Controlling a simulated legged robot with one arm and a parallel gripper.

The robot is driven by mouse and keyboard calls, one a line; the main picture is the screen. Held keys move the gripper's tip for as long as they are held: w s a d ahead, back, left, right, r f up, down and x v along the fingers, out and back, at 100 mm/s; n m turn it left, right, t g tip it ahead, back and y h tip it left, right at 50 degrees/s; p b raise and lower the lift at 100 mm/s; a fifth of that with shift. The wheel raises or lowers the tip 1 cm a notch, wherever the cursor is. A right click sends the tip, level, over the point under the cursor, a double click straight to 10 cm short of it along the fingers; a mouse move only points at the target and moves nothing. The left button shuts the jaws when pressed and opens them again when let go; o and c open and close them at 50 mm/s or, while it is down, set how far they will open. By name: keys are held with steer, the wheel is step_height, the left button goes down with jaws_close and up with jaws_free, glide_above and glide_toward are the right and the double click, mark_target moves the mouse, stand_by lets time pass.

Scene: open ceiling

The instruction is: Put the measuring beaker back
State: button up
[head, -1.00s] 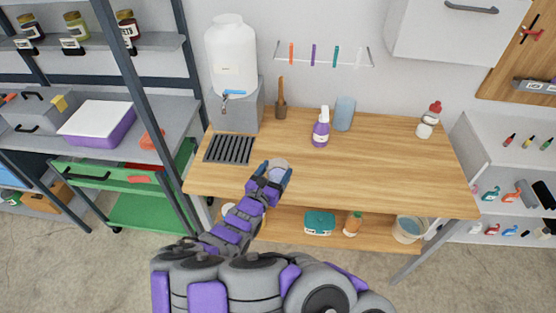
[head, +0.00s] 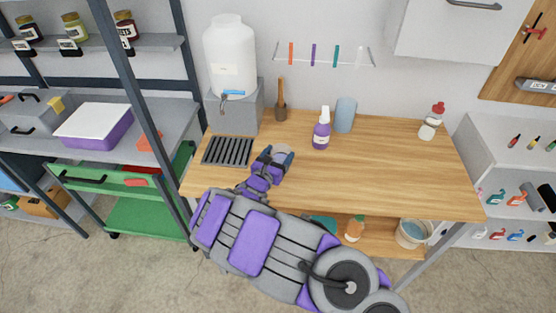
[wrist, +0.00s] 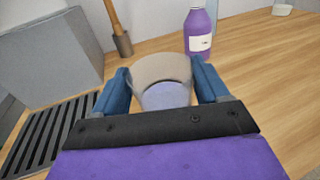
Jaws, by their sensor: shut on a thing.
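The measuring beaker (wrist: 163,73) is a clear, slightly grey cup, upright between the two blue fingers of my gripper (wrist: 163,88) in the wrist view. My gripper is shut on it, one finger on each side. In the head view my gripper (head: 273,158) is over the left part of the wooden workbench (head: 390,175), just right of the black drain grate (head: 228,151). The beaker's top (head: 279,151) shows there. Whether its base touches the bench cannot be told.
A white water tank (head: 231,60) on a grey stand (head: 236,108) is behind the grate. A purple bottle (head: 321,132), a blue cylinder (head: 345,116) and a brown-handled tool (head: 281,105) stand at the back. A red-topped bottle (head: 431,123) stands at the right. The bench's middle is clear.

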steer(key=shift+a+f, duration=0.2)
steer(key=shift+f, duration=0.5)
steer(key=o, duration=1.6)
steer(key=shift+d, duration=0.1)
steer(key=shift+o, duration=0.2)
steer(key=shift+s, duration=0.1)
steer(key=p+v, duration=0.2)
steer(key=v, duration=0.8)
steer(key=shift+s+a+r+p, duration=0.15)
steer(key=shift+s+a+p, duration=0.1)
steer(key=shift+a+p, duration=0.05)
steer(key=shift+s+a, duration=0.15)
steer(key=shift+s, duration=0.5)
